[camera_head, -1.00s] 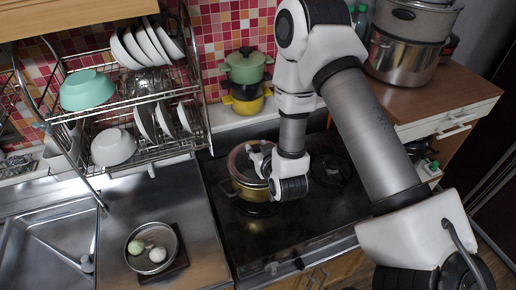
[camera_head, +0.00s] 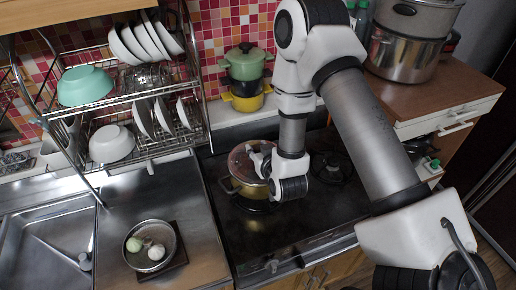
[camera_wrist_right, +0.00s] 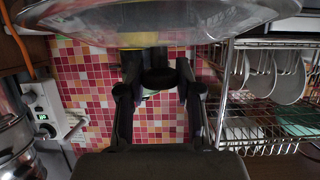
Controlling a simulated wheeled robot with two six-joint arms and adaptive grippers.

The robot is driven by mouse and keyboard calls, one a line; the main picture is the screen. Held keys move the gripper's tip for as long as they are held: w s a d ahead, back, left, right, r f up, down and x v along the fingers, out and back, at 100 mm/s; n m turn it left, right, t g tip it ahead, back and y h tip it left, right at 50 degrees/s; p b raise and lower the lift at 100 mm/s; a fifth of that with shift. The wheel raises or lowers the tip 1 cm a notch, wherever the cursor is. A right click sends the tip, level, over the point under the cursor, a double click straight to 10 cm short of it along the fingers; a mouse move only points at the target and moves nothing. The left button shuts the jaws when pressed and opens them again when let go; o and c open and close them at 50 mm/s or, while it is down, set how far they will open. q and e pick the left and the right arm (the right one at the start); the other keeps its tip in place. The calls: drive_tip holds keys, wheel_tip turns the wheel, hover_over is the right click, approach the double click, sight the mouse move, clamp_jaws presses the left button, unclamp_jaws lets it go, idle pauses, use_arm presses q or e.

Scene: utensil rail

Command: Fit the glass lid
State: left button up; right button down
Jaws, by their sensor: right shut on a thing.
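The glass lid (camera_head: 239,162) shows in the head view over a gold-coloured pot (camera_head: 244,189) on the black stovetop. In the wrist view the lid (camera_wrist_right: 150,22) is a large clear disc with a metal rim across the top. My right gripper (camera_head: 261,163) is at the lid's right side and is shut on its dark knob (camera_wrist_right: 160,78), which sits between the two fingers. The lid lies at or just above the pot's rim; I cannot tell whether it is seated. The gripper hides part of the lid and rim. My left gripper is not in view.
Green and yellow pots (camera_head: 245,75) are stacked behind the stove. A dish rack (camera_head: 150,100) with bowls and plates stands at left. A strainer bowl (camera_head: 150,246) is on the steel counter beside the sink (camera_head: 35,250). Large steel pots (camera_head: 405,55) stand on the right cabinet.

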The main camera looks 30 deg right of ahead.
drive_tip(key=shift+f, duration=0.25)
drive_tip(key=c, duration=0.7)
unclamp_jaws()
wheel_tip(320, 180, up, 10)
drive_tip(key=shift+s+r, duration=0.1)
